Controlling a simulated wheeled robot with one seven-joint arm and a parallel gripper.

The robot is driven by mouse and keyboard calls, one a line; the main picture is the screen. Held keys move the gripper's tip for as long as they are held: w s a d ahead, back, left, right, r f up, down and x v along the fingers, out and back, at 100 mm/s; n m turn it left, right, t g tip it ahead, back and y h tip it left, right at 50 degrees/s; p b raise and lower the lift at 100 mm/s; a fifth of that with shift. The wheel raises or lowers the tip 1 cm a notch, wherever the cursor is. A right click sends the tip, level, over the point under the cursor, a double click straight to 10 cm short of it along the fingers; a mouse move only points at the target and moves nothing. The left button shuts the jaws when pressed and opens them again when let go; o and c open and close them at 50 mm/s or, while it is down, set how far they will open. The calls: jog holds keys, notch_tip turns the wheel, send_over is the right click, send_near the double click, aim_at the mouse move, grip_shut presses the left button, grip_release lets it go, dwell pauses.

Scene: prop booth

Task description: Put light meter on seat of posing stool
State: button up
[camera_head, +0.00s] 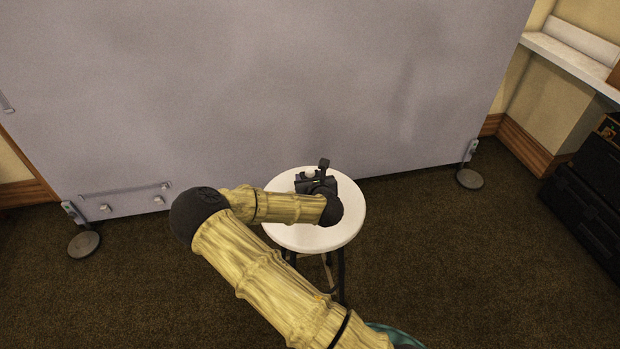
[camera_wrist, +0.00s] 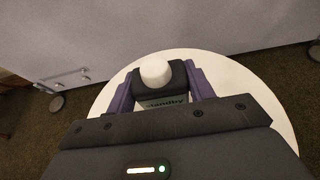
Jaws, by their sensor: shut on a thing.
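The posing stool (camera_head: 287,238) stands on the carpet in the middle of the head view, with a round white seat and dark legs. The seat also fills much of the wrist view (camera_wrist: 232,79). My gripper (camera_wrist: 160,88) is shut on the light meter (camera_wrist: 172,88), a dark body with a white dome on top and a grey face below. The purple fingers press on both its sides. I cannot tell whether the meter's underside touches the seat.
A large grey backdrop panel (camera_head: 260,80) on round feet (camera_head: 83,244) stands behind the stool. Black cases (camera_head: 585,205) are stacked at the right below a white ledge (camera_head: 570,62). The carpet around the stool is clear.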

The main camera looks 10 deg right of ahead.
jog(key=o, duration=1.2)
jog(key=p+v, duration=0.1)
jog(key=v, duration=1.1)
jog(key=shift+p, duration=0.35)
